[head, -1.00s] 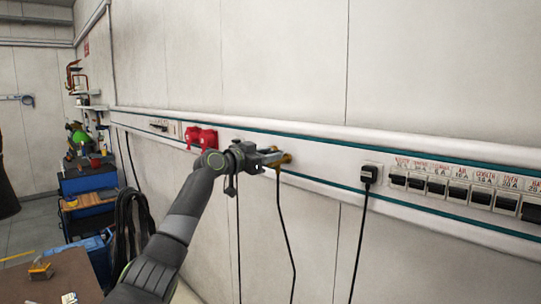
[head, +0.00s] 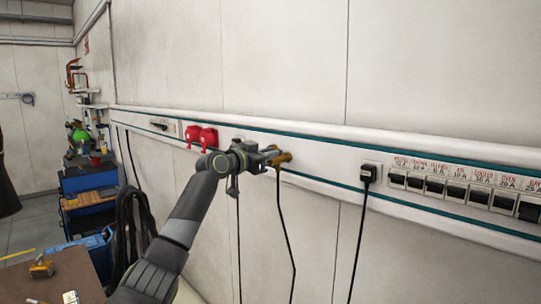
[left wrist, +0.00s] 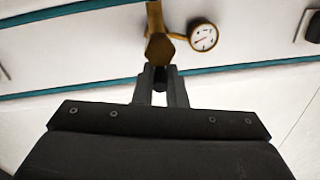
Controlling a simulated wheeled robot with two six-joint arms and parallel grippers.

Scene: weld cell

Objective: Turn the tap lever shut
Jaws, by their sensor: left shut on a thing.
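The brass tap (head: 285,158) sits on the wall rail, and its body also shows in the left wrist view (left wrist: 160,48), with a small round gauge beside it. My left gripper (head: 270,157) reaches it from the left and is shut at the tap. In the left wrist view the fingers (left wrist: 160,82) are close together with a small dark piece between them, which looks like the tap lever. The lever's full shape and angle are hidden by the fingers and the tap body. My right gripper is not in view.
Two red fittings (head: 201,137) sit on the rail to the left of my gripper. A black plug (head: 369,173) and a row of labelled breakers (head: 456,190) are to the right. Dark cords hang below the rail. A brown table (head: 65,275) stands at lower left.

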